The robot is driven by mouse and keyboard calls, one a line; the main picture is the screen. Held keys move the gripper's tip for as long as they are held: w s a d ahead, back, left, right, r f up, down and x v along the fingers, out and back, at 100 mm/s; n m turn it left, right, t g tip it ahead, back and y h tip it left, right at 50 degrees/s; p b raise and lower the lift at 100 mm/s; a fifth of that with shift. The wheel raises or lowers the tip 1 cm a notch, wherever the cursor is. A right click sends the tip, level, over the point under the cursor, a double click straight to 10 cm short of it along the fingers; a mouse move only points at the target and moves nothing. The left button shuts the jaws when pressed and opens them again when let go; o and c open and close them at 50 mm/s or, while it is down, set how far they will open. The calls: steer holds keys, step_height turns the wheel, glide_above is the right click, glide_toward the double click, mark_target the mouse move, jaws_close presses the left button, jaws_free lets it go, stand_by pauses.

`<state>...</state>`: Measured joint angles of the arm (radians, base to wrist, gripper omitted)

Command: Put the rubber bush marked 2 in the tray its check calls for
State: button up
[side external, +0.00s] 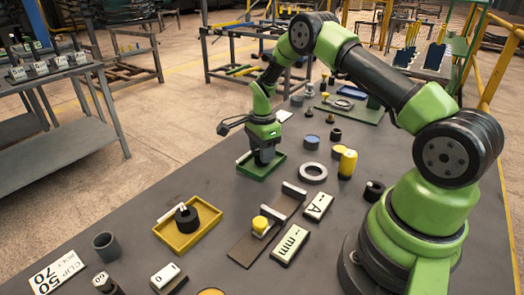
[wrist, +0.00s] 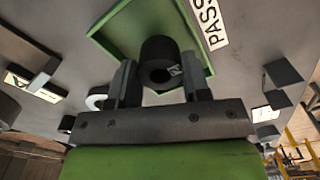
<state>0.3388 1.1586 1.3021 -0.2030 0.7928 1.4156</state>
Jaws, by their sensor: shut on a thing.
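My gripper (side external: 264,160) is low over the green tray (side external: 247,173) in the side view. In the wrist view my gripper (wrist: 160,85) is shut on a black rubber bush (wrist: 157,50), a short cylinder with a dark hole. A small pale mark shows on the bush, but I cannot read it. Behind it is the green tray (wrist: 112,22) with a white PASS label (wrist: 208,22) at its edge. I cannot tell whether the bush touches the tray floor. A yellow tray (side external: 207,233) holds another black bush (side external: 187,219), and a white label lies at its edge.
A gauge with a yellow knob (side external: 260,224) stands mid-table beside plates marked "mm" (side external: 291,245) and "A" (side external: 318,207). A pale ring (side external: 313,172), a yellow cylinder (side external: 347,163) and a dark round part (side external: 374,191) stand right of the green tray. A grey cup (side external: 106,246) is front left.

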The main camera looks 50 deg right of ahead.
steer(key=shift+f, duration=0.2)
steer(key=o, duration=1)
steer(key=shift+f, duration=0.1)
steer(key=s+a+r+n+t, duration=0.1)
steer(key=s+a+r+n, duration=0.15)
steer(key=r, duration=0.95)
steer(key=s+a+r+n+t, duration=0.1)
steer(key=a+r+n, duration=0.2)
steer(key=r, duration=0.8)
steer(key=s+a+r+n+t, duration=0.1)
steer(key=s+a+r+n, duration=0.1)
steer(key=s, duration=0.4)
steer(key=s+a+r+n+t+y, duration=0.1)
steer(key=s+a+r+n+t, duration=0.1)
steer(key=s+a+n, duration=0.2)
steer(key=s+a+r+n+t+y, duration=0.1)
steer(key=s+a+r+n+t, duration=0.1)
steer(key=s+a+n, duration=0.2)
steer(key=shift+s+r+n, duration=0.2)
steer(key=shift+s+n, duration=1.25)
steer(key=shift+s, duration=1.15)
